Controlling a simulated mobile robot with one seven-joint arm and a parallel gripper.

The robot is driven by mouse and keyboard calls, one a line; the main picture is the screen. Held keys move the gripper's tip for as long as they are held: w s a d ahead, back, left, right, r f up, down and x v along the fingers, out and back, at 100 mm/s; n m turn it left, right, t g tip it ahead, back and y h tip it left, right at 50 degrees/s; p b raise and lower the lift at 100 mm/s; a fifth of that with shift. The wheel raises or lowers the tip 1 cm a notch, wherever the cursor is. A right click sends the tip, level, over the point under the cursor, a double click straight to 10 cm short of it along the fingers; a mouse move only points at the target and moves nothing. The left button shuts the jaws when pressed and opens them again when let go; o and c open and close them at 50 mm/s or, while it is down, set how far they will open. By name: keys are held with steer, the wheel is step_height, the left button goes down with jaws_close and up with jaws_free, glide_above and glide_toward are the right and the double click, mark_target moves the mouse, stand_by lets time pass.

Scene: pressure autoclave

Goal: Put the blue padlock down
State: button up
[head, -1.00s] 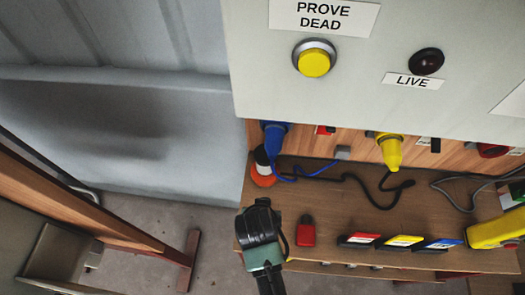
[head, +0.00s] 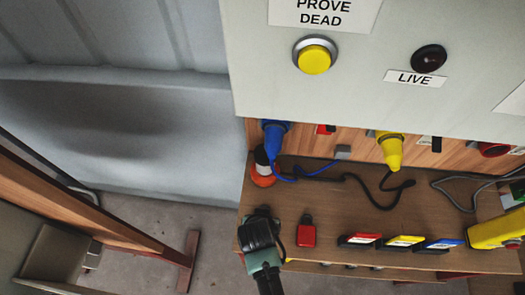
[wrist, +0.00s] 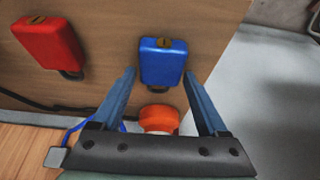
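The blue padlock (wrist: 163,62) shows in the wrist view and appears to lie on the brown wooden bench top (wrist: 110,85). My gripper (wrist: 159,74) has its two blue-grey fingers spread, one on each side of the padlock's lower part. A narrow gap shows at the left finger; at the right finger I cannot tell whether it touches. In the head view my gripper (head: 262,230) is over the bench's front left corner and hides the blue padlock.
A red padlock (head: 306,232) lies close to the right of my gripper. Red, yellow and blue labelled blocks (head: 402,241) lie further right. An orange-and-white object (head: 263,168) stands behind, near a blue plug (head: 274,137) and cables. The panel (head: 350,85) rises above the bench.

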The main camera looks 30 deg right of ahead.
steer(key=shift+o, duration=0.8)
steer(key=shift+r, duration=0.25)
steer(key=p+v, duration=0.1)
steer(key=v, duration=1.1)
steer(key=shift+d, duration=0.1)
